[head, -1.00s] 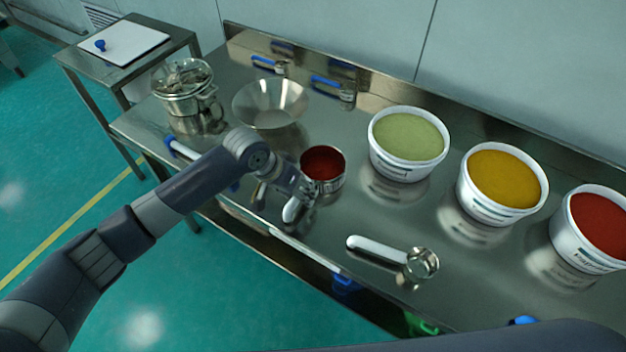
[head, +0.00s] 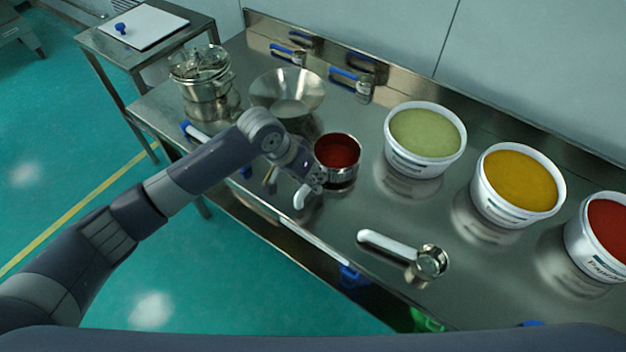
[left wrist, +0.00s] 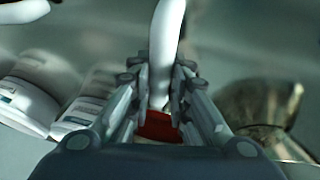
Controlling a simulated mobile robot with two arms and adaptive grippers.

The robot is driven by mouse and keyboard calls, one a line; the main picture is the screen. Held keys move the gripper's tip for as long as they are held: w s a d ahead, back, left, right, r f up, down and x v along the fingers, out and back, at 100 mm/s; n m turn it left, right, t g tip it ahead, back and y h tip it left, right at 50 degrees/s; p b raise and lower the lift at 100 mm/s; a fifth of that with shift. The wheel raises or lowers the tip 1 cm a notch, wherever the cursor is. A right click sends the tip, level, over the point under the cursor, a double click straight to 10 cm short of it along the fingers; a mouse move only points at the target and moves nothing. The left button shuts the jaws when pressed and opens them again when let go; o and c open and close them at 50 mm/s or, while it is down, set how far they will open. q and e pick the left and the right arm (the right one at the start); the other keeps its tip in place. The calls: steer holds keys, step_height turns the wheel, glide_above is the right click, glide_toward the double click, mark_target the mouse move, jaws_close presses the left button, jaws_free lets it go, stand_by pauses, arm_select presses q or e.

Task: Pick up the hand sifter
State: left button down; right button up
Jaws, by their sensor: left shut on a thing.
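The hand sifter (head: 341,175) is a round metal cup with red powder in it and a white curved handle. It is near the front edge of the steel table in the head view. My left gripper (head: 312,182) is shut on the handle, beside the cup. In the left wrist view, the white handle (left wrist: 167,45) runs between the fingers (left wrist: 160,88), with red powder partly showing below them. I cannot tell whether the cup touches the table. My right gripper is not in view.
A scoop with a white handle (head: 388,244) lies at the front. Tubs of green (head: 410,163), yellow (head: 505,208) and red powder (head: 590,258) stand to the right. A metal bowl (head: 287,92) and a pot (head: 205,88) stand behind left. Blue-handled clamps (head: 350,76) are at the back.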

arm_select(q)
steer(key=shift+w+r, duration=0.1)
steer(key=shift+r, duration=0.85)
steer(key=s+a+r+b, duration=0.1)
steer(key=s+b, duration=0.1)
steer(key=s, duration=1.4)
steer(key=shift+a+r, duration=0.3)
